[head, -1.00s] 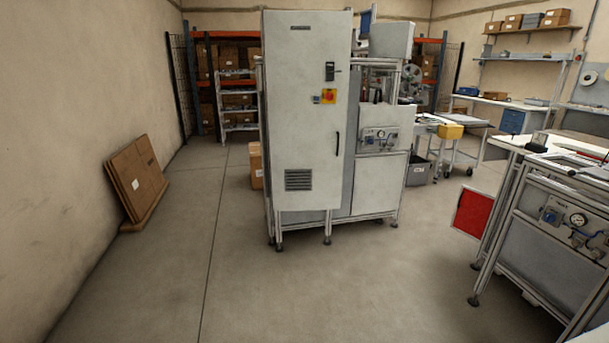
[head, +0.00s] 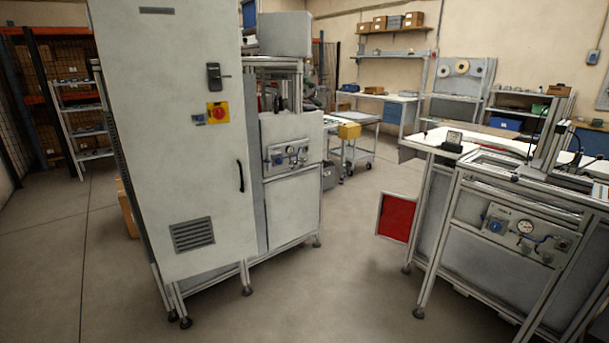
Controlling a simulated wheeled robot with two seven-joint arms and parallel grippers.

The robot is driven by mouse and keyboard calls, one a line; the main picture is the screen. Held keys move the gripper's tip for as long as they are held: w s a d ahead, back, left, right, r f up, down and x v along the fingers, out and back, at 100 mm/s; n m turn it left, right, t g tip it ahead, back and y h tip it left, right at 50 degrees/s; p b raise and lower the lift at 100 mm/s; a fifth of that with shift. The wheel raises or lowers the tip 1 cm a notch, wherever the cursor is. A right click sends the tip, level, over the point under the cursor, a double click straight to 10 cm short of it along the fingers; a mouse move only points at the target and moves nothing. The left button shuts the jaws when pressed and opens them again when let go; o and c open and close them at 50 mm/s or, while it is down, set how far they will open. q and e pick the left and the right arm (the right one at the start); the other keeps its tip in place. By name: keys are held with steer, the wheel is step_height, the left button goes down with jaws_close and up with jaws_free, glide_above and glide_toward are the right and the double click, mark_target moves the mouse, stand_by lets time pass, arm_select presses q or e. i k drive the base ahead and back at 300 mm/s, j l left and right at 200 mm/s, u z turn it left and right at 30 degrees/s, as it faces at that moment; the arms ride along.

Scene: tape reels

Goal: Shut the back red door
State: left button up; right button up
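A red door panel (head: 397,217) with a pale frame shows in the head view, right of centre and low down. It sticks out to the left from the aluminium-framed machine bench (head: 492,243) on the right, so it stands open. Its hinge edge and the bench side behind it are partly hidden by the bench's front frame. Neither of my grippers is in the head view.
A tall grey cabinet (head: 170,150) on a metal frame stands close by on the left. Open floor (head: 335,285) lies between it and the bench. A cart with a yellow bin (head: 349,131) stands further back.

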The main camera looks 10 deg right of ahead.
mark_target(396, 212)
steer(key=i+l+z, duration=0.35)
steer(key=i+z, duration=0.9)
steer(key=i, duration=0.25)
steer(key=i+j+z, duration=0.2)
steer(key=i, duration=0.2)
steer(key=i+j+z, duration=0.2)
steer(key=i, duration=0.25)
